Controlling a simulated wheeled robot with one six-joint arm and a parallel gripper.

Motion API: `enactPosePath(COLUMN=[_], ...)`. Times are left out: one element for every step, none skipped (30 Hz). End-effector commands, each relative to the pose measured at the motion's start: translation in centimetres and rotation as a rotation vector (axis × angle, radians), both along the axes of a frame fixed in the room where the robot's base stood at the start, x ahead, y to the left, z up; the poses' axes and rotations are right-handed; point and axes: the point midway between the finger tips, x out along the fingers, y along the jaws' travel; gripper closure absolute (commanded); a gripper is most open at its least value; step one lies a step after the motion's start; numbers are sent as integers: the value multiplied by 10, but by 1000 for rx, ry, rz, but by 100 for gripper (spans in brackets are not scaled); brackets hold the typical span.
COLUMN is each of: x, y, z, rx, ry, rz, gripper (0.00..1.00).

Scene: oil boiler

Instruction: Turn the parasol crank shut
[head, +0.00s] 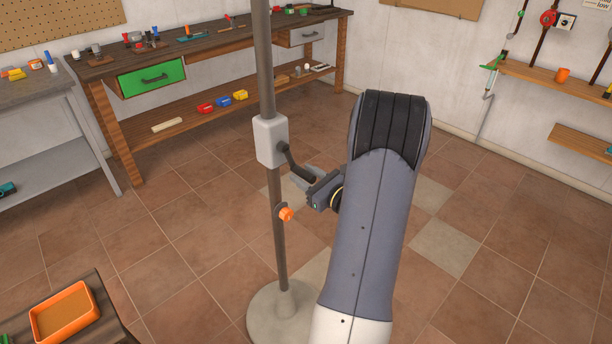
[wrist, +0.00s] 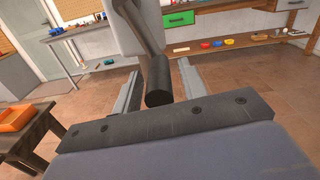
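The parasol pole (head: 265,60) stands upright in a round base (head: 264,312). A pale crank housing (head: 270,140) sits on the pole, and a dark crank (head: 287,155) sticks out of it, down and to the right. In the wrist view the crank's dark handle (wrist: 158,85) lies between the two grey fingers of my gripper (wrist: 161,70), with a gap on each side. My gripper (head: 301,180) is open around the handle in the head view, partly hidden by my arm. The parasol's canopy is out of view.
An orange knob (head: 287,214) sits on the pole below the housing. A workbench (head: 105,70) with a green drawer (head: 152,78) stands behind. An orange tray (head: 64,312) is on a small table at lower left. The tiled floor around the pole is clear.

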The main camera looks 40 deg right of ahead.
Motion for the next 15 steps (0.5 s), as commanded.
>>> enactPosePath(x=[0,0,0,0,0,0,0,0,0,0,0,0,0,0,0], y=[0,0,0,0,0,0,0,0,0,0,0,0,0,0,0], z=[0,0,0,0,0,0,0,0,0,0,0,0,0,0,0], rx=[0,0,0,0,0,0,0,0,0,0,0,0,0,0,0], ry=[0,0,0,0,0,0,0,0,0,0,0,0,0,0,0], rz=[0,0,0,0,0,0,0,0,0,0,0,0,0,0,0], gripper=[64,67,70,72,75,78,80,83,86,89,91,94,97,99,100])
